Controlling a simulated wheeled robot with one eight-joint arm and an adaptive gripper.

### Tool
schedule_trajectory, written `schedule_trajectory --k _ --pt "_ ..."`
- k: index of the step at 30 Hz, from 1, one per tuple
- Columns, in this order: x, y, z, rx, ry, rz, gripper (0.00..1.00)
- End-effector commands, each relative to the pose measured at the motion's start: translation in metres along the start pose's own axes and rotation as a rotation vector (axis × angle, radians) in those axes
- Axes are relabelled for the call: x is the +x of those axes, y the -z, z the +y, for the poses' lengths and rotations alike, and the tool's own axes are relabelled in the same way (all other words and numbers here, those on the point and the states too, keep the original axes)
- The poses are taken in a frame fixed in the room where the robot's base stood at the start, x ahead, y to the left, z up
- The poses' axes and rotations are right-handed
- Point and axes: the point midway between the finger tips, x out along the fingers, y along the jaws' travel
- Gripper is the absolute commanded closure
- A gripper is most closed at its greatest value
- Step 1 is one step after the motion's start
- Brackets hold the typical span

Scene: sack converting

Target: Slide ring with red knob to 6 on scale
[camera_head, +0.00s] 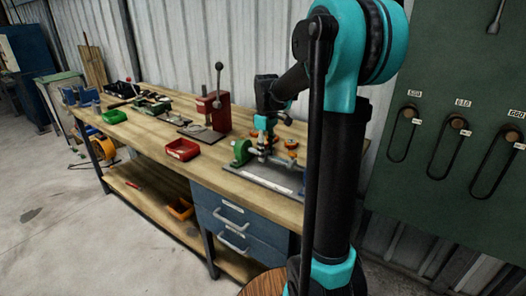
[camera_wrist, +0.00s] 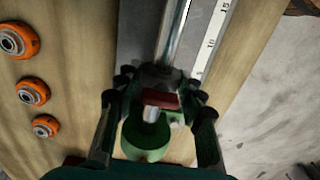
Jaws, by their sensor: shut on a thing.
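The ring with the red knob (camera_wrist: 160,98) sits on a steel rod (camera_wrist: 174,30) in the wrist view, near the rod's lower end. My gripper (camera_wrist: 160,90) is shut on it, with a dark finger on each side. A white scale strip (camera_wrist: 209,40) runs beside the rod on a grey base; the marks 15 and 10 are readable, and the ring is beyond the 10 on the low side. The numbers beside the ring are hidden by my right finger. A green end block (camera_wrist: 148,138) is just below the ring. In the head view, my gripper (camera_head: 262,150) is down at this device.
Several orange rings (camera_wrist: 33,92) lie on the wooden bench left of the device. A red bin (camera_head: 182,149) and a red press (camera_head: 215,108) stand farther left on the bench (camera_head: 235,167). A green tool panel (camera_head: 455,80) is at the right.

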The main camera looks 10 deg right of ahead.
Motion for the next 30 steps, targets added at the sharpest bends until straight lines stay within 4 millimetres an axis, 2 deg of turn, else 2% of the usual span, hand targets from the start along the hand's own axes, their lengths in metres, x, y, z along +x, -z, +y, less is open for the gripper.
schedule_trajectory --k 2,3,8,20,23,30 --pt "0.000 0.000 0.000 0.000 0.000 -0.001 1.00" --pt "0.000 0.000 0.000 0.000 0.000 -0.001 0.59" --pt "0.000 0.000 0.000 0.000 0.000 -0.001 0.40" --pt "-0.006 0.000 0.000 0.000 0.000 0.000 0.40" --pt "-0.019 0.000 0.000 0.000 0.000 0.000 0.40" --pt "-0.067 0.000 0.000 0.000 0.000 0.000 0.40"
